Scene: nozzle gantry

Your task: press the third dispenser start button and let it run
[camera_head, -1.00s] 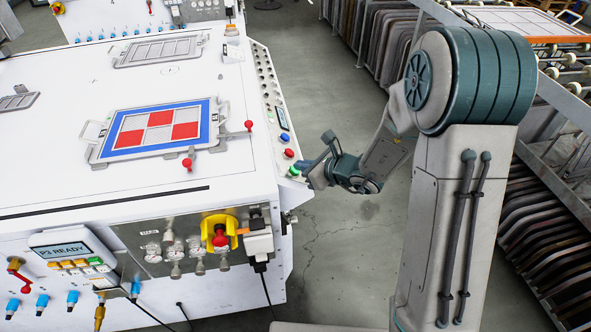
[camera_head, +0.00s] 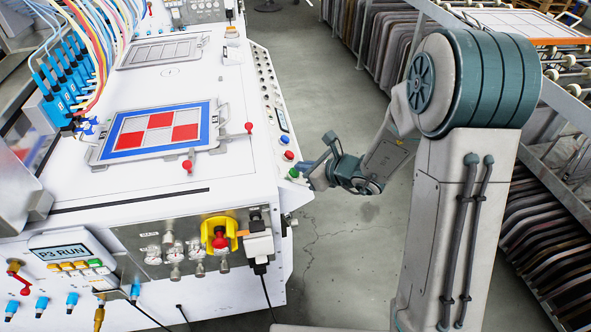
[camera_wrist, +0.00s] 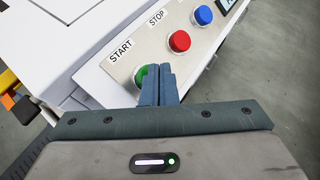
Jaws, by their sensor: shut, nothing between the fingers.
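The green START button (camera_wrist: 139,75) sits on a panel at the machine's right edge, and it also shows in the head view (camera_head: 293,173). My gripper (camera_wrist: 158,72) is shut and empty, its fingertips at the green button and partly covering it. I cannot tell whether they still touch it. The display (camera_head: 63,254) at the front left reads "P3 RUN". A row of blue nozzles (camera_head: 62,75) with coloured hoses stands over the left of the white table. A framed plate (camera_head: 158,131) with red and white squares lies on the table.
A red STOP button (camera_wrist: 180,41) and a blue button (camera_wrist: 203,15) sit close beside the green one. A yellow-collared red knob (camera_head: 220,238) is on the front face. Open floor (camera_head: 335,240) lies right of the machine; racks stand farther right.

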